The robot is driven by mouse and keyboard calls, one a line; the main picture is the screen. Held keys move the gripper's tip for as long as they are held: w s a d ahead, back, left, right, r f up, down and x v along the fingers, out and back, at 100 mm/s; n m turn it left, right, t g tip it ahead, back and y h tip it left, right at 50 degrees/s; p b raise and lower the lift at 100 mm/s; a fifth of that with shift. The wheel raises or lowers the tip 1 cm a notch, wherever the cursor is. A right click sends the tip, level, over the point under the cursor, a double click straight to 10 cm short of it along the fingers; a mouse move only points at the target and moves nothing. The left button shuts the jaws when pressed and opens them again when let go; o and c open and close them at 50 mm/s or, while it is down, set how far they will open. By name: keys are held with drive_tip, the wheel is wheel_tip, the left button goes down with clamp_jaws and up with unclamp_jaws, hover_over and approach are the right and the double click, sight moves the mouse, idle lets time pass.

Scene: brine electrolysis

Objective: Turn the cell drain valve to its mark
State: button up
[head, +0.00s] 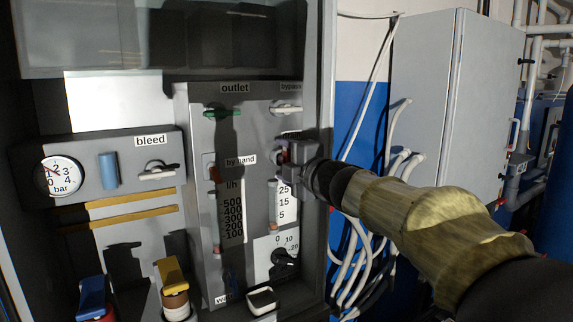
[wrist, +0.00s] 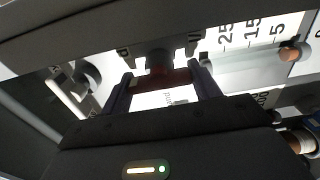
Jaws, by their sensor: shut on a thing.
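My gripper (head: 287,160) is at the right side of the grey valve panel (head: 203,290), just above a scale marked 25, 15, 5. In the wrist view its two fingers (wrist: 163,88) stand on either side of a dark red handle (wrist: 168,78) with a grey stem, and are shut on it. Small parts of a label show on both sides of the stem, but I cannot read it. The mark for the handle is not visible. In the head view my gripper mostly hides the handle.
A green outlet handle (head: 222,112) and a pale bypass handle (head: 286,109) sit higher on the panel. A bleed valve (head: 158,172) and a pressure gauge (head: 59,175) are at left. A dial (head: 284,258) and a small white-rimmed container (head: 262,299) are below.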

idle(0.3)
drive_tip(key=o, duration=1)
drive_tip(key=shift+f, duration=0.1)
